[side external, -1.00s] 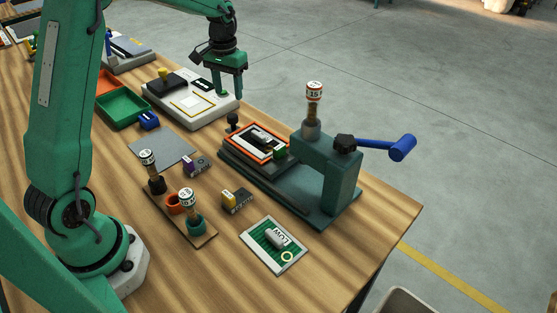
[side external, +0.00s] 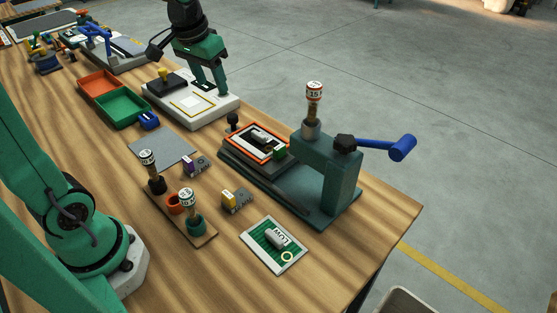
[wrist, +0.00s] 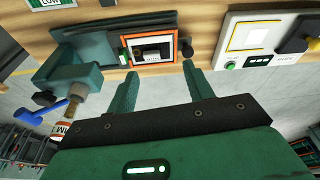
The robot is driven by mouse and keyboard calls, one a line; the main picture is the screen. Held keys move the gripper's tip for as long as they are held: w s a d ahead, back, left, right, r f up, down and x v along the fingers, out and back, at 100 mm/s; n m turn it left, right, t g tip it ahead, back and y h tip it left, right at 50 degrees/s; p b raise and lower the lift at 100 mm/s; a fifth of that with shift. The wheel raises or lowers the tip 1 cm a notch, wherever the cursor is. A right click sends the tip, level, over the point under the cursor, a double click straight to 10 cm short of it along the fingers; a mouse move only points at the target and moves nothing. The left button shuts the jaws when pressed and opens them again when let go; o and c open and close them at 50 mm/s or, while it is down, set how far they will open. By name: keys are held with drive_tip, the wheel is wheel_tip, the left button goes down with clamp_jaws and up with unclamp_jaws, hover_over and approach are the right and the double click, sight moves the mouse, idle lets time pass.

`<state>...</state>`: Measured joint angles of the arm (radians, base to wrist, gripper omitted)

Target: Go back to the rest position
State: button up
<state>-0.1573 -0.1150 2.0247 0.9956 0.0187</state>
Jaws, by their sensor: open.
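My gripper (side external: 215,86) is open and empty. In the side view it hangs tilted at the top, over or in front of the white device (side external: 190,122). I cannot tell its exact height. In the wrist view the two green fingers of my gripper (wrist: 162,69) are spread apart, with nothing between them. Beyond the fingertips the orange-framed plate (wrist: 184,47) on the press shows. The white device also shows in the wrist view (wrist: 237,48), at the right.
A green press (side external: 340,185) with a blue handle (side external: 400,148) stands at the right. A stamp in a wooden holder (side external: 208,237), a green card (side external: 262,240), a grey mat (side external: 160,150), and orange (side external: 98,82) and green trays (side external: 122,107) lie on the table.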

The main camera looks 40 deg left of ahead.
drive_tip(key=s+d+t, duration=0.1)
drive_tip(key=s+d, duration=0.2)
drive_tip(key=s, duration=0.4)
drive_tip(key=s+d+m+t, duration=0.1)
drive_tip(key=s+d, duration=0.1)
drive_tip(key=s, duration=0.5)
drive_tip(key=shift+d+m+t, duration=0.3)
drive_tip(key=shift+d+t, duration=0.1)
